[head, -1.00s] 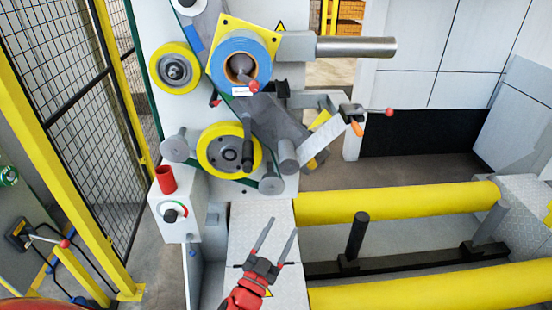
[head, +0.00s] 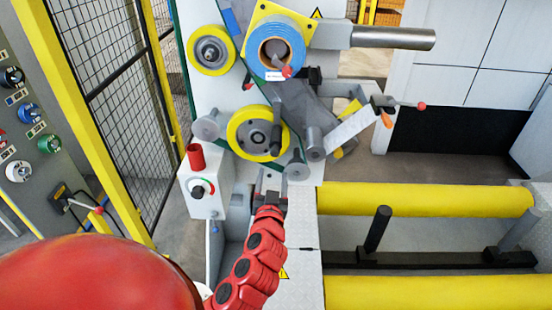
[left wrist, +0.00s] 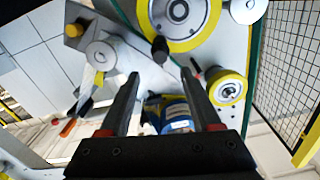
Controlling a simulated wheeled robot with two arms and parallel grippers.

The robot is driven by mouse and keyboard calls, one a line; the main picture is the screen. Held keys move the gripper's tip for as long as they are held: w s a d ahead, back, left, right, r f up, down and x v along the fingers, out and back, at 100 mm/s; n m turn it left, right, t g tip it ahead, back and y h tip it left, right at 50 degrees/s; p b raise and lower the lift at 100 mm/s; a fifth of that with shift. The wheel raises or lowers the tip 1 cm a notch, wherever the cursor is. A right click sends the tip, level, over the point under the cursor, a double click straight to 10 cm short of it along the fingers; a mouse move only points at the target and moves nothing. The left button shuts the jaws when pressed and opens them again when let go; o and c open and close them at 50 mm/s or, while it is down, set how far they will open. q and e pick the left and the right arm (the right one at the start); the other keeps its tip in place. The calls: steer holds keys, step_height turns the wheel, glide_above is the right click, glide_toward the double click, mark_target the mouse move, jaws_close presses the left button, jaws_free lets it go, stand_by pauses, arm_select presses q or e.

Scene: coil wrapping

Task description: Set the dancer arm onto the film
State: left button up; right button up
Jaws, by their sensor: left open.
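The blue film roll (head: 275,50) sits on a yellow square plate on the white machine face; it also shows in the left wrist view (left wrist: 177,118). A dark grey band (head: 305,108) slants down right from it; I cannot tell whether it is film or the dancer arm. A black handle (head: 277,137) sticks out in front of the lower yellow-rimmed wheel (head: 249,135). It also shows in the left wrist view (left wrist: 160,49), between the finger lines. My left gripper (head: 269,182) is open and empty below that wheel. My right gripper is out of view.
A white control box (head: 203,190) with a red cup-like part (head: 196,157) stands left of my left gripper. Grey rollers (head: 314,143) stick out nearby. A clamp with an orange handle (head: 385,119) is right. Yellow cylinders (head: 430,199) lie lower right.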

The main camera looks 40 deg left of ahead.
mark_target(275, 154)
arm_select(q)
steer(key=p+x, duration=0.3)
steer(key=x, duration=0.7)
steer(key=shift+r+p, duration=0.15)
steer(key=shift+p, duration=0.2)
steer(key=shift+x, duration=0.85)
steer(key=shift+d, duration=0.1)
steer(key=shift+c, duration=0.2)
jaws_close()
